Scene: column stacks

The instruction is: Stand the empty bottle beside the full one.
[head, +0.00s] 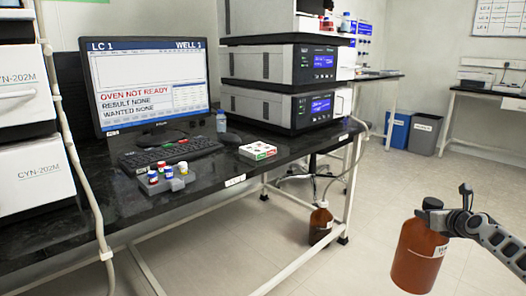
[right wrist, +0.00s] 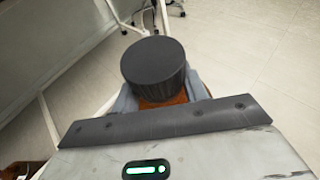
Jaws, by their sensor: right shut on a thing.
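A brown bottle (head: 418,258) with a black cap and a white label hangs upright from my right gripper (head: 450,208), at the right of the head view. The gripper is shut on it near the neck. In the right wrist view the black cap (right wrist: 155,65) stands up between the fingers, with a little brown glass below it. A second brown bottle (head: 321,222) stands on the floor under the right end of the bench, with a tube running up from its top. I cannot tell the liquid level in either bottle. My left gripper is not in view.
The black bench (head: 220,178) carries a monitor (head: 150,80), a keyboard, a vial rack (head: 166,183) and stacked instruments (head: 285,110). White bench legs (head: 352,190) stand near the floor bottle. Blue and grey bins (head: 410,132) stand farther back.

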